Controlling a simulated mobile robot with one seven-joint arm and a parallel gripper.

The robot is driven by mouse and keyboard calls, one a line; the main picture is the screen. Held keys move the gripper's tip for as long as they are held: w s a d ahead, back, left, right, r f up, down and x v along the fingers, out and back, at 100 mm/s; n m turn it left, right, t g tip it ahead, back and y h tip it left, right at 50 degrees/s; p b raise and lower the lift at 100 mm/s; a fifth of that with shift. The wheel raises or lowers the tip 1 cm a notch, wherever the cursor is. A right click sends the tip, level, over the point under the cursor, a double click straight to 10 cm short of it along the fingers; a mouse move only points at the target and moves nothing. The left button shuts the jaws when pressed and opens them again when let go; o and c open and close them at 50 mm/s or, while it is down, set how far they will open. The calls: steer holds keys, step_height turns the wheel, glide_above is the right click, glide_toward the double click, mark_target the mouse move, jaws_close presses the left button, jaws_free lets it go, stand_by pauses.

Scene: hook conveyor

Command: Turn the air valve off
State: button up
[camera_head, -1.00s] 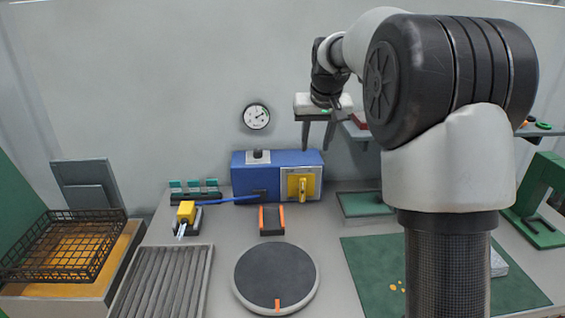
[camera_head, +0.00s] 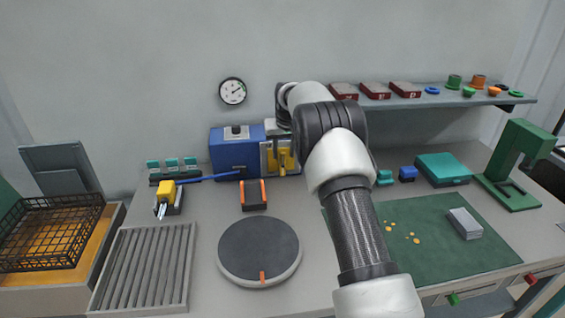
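A blue box (camera_head: 236,158) stands against the back wall, with a yellow plate and handle (camera_head: 284,158) on the right part of its front. This yellow handle appears to be the air valve; no label is readable. My gripper (camera_head: 281,158) points down in front of the yellow handle, with its fingers apart on either side. My arm and gripper hide much of the box's right end. I cannot tell whether the fingers touch the handle. A round gauge (camera_head: 232,91) hangs on the wall above the box.
An orange-sided block (camera_head: 254,195) and a dark round turntable (camera_head: 259,250) are in front.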

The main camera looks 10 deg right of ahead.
mark_target(283, 159)
steer(key=x, duration=0.7)
jaws_close()
